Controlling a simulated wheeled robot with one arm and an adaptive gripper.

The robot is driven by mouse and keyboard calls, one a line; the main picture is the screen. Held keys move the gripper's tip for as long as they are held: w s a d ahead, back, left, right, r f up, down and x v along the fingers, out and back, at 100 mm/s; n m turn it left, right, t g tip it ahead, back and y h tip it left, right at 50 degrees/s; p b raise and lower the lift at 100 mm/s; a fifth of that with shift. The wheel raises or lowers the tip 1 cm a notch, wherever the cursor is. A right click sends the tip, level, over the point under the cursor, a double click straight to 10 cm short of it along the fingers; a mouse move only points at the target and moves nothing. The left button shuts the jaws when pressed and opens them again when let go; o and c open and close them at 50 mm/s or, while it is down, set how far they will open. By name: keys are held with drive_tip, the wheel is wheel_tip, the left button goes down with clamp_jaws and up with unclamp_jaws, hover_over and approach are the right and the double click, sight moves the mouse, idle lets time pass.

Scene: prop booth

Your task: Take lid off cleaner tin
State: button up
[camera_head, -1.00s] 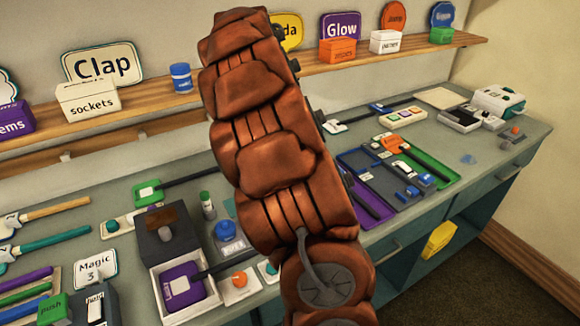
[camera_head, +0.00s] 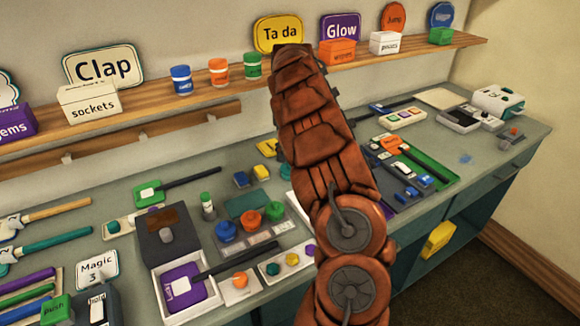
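Three small lidded tins stand on the wall shelf: a blue tin (camera_head: 181,80), an orange tin (camera_head: 219,73) and a green tin (camera_head: 252,67). Each has a pale label band too small to read, so I cannot tell which, if any, is the cleaner tin. All look closed. My rust-brown arm rises through the middle of the view, its far end near the yellow "Ta da" sign (camera_head: 277,35), right of the green tin. No gripper fingers show; the arm hides whatever is behind it.
The shelf (camera_head: 143,109) also carries signs and small boxes, including a "sockets" box (camera_head: 89,102) and an orange box (camera_head: 337,53). The grey counter (camera_head: 108,190) below is crowded with paddles, trays and knobbed pots. An open white box (camera_head: 186,297) holds a purple paddle.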

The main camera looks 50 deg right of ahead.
sight(288, 163)
drive_tip(key=shift+w+f+p, duration=0.15)
drive_tip(key=shift+f+p, duration=0.5)
drive_tip(key=shift+f, duration=0.7)
drive_tip(key=shift+w+f+p, duration=0.1)
drive_tip(key=shift+f+p, duration=0.5)
drive_tip(key=shift+f, duration=0.75)
drive_tip(key=c, duration=1.1)
